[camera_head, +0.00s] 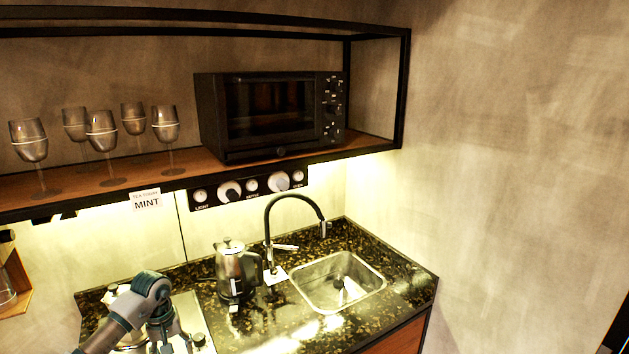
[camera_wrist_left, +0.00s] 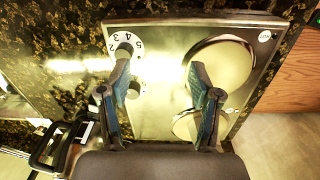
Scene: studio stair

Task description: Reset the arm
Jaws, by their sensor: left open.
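My left arm (camera_head: 120,318) comes in from the lower left in the head view and bends down over the steel hob (camera_head: 190,305). Its hand hangs over the hob and its fingertips are hard to make out there. In the left wrist view my left gripper (camera_wrist_left: 162,78) is open, with two blue-grey fingers spread wide and nothing between them. Below the fingers lies the hob with round plates (camera_wrist_left: 222,65) and a numbered knob (camera_wrist_left: 125,44) near the left finger. I cannot tell whether a finger touches the knob. My right gripper is not in view.
A steel kettle (camera_head: 232,270) stands right of the hob, beside the black tap (camera_head: 268,215) and sink (camera_head: 358,285). Above hangs a shelf with several glasses (camera_head: 103,130) and a black oven (camera_head: 272,110). Control knobs (camera_head: 230,192) sit under the shelf.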

